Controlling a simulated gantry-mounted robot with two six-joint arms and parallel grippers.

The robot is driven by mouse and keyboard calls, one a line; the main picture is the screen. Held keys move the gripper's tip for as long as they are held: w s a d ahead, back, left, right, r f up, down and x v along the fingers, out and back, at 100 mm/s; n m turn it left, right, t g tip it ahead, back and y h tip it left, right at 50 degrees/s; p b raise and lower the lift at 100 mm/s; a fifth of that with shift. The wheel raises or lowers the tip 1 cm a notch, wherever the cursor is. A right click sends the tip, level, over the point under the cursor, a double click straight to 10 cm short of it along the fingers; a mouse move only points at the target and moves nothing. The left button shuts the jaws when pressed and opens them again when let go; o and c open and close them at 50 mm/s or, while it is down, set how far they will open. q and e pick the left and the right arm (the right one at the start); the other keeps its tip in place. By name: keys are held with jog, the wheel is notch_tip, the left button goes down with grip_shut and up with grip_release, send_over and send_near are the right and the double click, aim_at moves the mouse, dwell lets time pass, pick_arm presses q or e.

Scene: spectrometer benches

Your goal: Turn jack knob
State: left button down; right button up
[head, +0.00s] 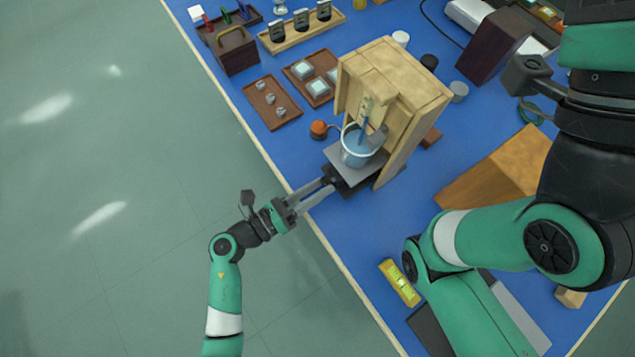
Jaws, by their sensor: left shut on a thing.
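The lab jack (344,184) is a dark block with a grey top plate (375,170), standing at the front edge of the blue bench. A glass beaker with blue liquid (357,153) stands on the plate, inside a wooden housing (402,78). My left gripper (327,184) reaches in from the bench edge, with its two long grey fingers shut at the jack's front side. The jack knob is small and mostly hidden between the fingertips.
An orange-red knob or button (319,129) stands left of the jack. A brown tray with small metal pieces (272,102) lies beyond it. A yellow level (400,283) lies near the front edge. A wooden wedge (495,180) is at right.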

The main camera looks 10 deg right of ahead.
pick_arm(q)
jog(key=shift+n, duration=0.3)
jog(key=shift+c, duration=2.1)
grip_release()
jog(key=shift+f, duration=0.15)
